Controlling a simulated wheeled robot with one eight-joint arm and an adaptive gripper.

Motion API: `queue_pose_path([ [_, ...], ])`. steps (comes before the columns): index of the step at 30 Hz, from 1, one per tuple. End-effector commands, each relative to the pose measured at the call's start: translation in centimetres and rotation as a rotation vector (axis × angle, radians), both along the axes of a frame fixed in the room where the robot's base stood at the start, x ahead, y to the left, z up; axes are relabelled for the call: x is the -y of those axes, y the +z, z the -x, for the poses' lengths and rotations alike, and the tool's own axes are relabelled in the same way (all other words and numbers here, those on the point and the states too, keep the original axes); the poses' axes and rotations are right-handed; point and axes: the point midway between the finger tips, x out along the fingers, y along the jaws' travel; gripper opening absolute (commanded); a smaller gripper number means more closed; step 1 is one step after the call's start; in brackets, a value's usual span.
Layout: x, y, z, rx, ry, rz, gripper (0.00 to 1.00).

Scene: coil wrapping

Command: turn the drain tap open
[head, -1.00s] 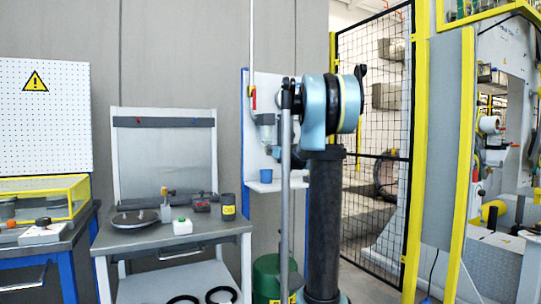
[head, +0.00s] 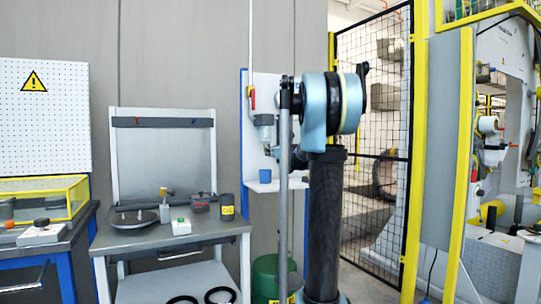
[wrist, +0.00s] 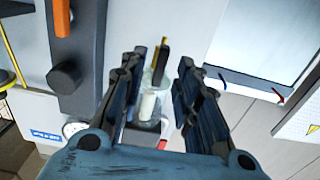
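The drain tap (wrist: 161,58), a small yellow and black lever, shows in the wrist view at the end of a clear filter bowl (wrist: 150,103) with a white element inside. My gripper (wrist: 163,60) is open, one dark finger on each side of the tap and bowl. I see gaps between the fingers and the tap; depth and contact cannot be told. In the head view the filter bowl (head: 265,134) hangs on a pale wall panel, left of my arm. The tap and gripper are not clear there.
A red-handled valve (head: 252,97) sits on the pipe above the bowl. A blue cup (head: 265,176) stands on the panel's small shelf below. A workbench (head: 150,242) with small items is to the left. A mesh fence (head: 372,130) stands to the right.

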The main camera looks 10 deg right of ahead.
Motion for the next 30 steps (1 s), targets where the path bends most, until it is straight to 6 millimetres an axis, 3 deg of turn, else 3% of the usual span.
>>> queue_pose_path([
  [16,2.7,-0.1,8.0,-0.001,-0.003,0.000,0.30],
  [30,3.1,-0.1,9.4,-0.001,-0.002,0.000,0.30],
])
